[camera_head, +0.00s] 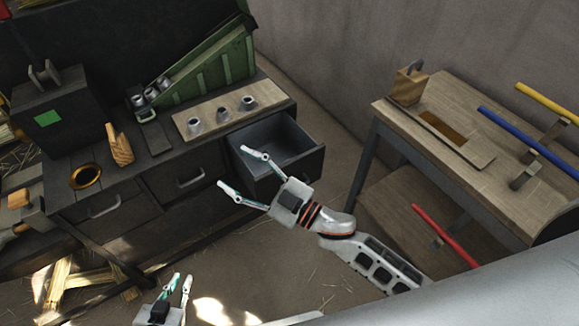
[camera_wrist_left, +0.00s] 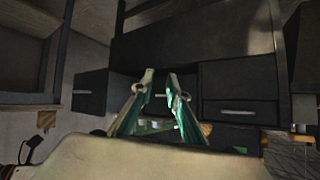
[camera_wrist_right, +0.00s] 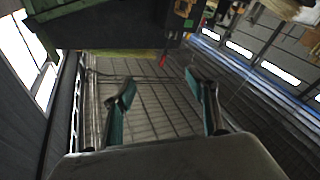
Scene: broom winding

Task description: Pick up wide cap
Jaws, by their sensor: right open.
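Several small grey metal caps stand on a pale wooden board (camera_head: 210,115) on the dark workbench: one at the left (camera_head: 195,124), one in the middle (camera_head: 222,115) and a wider-looking one at the right (camera_head: 248,102). I cannot tell for sure which is the wide cap. My right gripper (camera_head: 233,167) is open and empty, in front of the bench beside the open drawer. It also shows open in the right wrist view (camera_wrist_right: 165,88). My left gripper (camera_head: 182,280) is low at the bottom of the head view, its fingers parted with nothing between them in the left wrist view (camera_wrist_left: 159,80).
An open, empty-looking drawer (camera_head: 290,145) juts from the bench below the board. A green sloped rack (camera_head: 205,70) with metal cylinders (camera_head: 152,95) stands behind. A wooden side table (camera_head: 455,110) with coloured rods is at the right. Floor between is mostly clear.

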